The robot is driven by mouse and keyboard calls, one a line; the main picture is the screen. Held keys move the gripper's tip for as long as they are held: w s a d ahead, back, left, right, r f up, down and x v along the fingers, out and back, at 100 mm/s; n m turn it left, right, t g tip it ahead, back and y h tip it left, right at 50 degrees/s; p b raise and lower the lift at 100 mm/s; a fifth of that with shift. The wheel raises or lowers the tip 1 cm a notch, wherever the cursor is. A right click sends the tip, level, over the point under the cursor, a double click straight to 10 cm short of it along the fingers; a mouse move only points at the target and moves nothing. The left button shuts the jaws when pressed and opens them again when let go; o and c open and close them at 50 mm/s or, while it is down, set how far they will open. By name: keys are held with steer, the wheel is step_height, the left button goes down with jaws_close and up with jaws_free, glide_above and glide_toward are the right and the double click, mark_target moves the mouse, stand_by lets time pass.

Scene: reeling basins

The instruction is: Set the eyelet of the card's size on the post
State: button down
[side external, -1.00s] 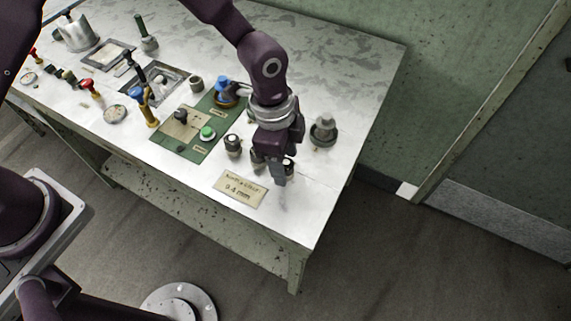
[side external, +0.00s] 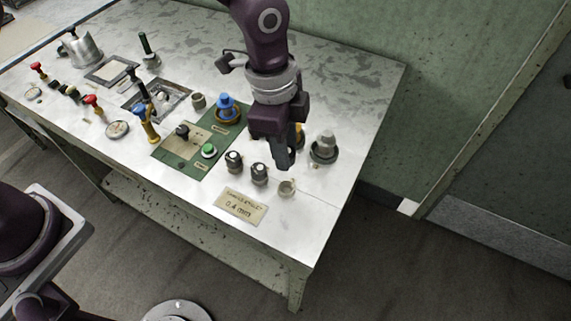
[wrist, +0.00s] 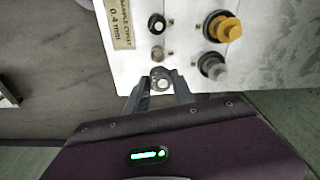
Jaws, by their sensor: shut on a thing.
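The card (side external: 240,205) reads 0.4 mm and lies near the table's front edge; it also shows in the wrist view (wrist: 123,22). My gripper (side external: 284,166) is shut on a small round eyelet (wrist: 161,79), seen between the fingertips in the wrist view. The side view does not show this eyelet clearly. A pale holder (side external: 287,188) stands empty just below and in front of my gripper. Two dark holders with light tops (side external: 233,162) (side external: 259,174) stand in a row to its left. Which thing is the post I cannot tell for sure.
A grey-topped piece (side external: 325,147) stands right of my gripper, and a yellow-topped one (wrist: 227,28) is beside it. The table's right end is bare.

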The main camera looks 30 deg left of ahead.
steer(key=w+a+n, duration=0.1)
steer(key=w+a, duration=0.3)
steer(key=a, duration=0.4)
steer(key=w+a+n, duration=0.2)
steer(key=w+a, duration=0.1)
steer(key=a, duration=0.4)
steer(key=w+a+n, duration=0.1)
steer(key=w+a, duration=0.3)
steer(key=a, duration=0.4)
steer(key=shift+w+a+f+n+t, duration=0.2)
steer(key=shift+w+a+n+t, duration=0.1)
steer(key=shift+w, duration=0.05)
steer(key=shift+n, duration=0.7)
steer(key=shift+w+a+f, duration=0.1)
steer(key=shift+a+f, duration=0.65)
steer(key=shift+a, duration=0.8)
steer(key=shift+w+a+f, duration=0.1)
steer(key=shift+a+f, duration=0.65)
steer(key=shift+a, duration=0.8)
steer(key=shift+w+a+f, duration=0.1)
steer(key=shift+a+f, duration=0.65)
steer(key=shift+a, duration=0.8)
steer(key=shift+f, duration=0.15)
steer(key=shift+f, duration=0.45)
steer(key=shift+f, duration=0.15)
steer(key=shift+f, duration=0.3)
steer(key=shift+f, duration=0.4)
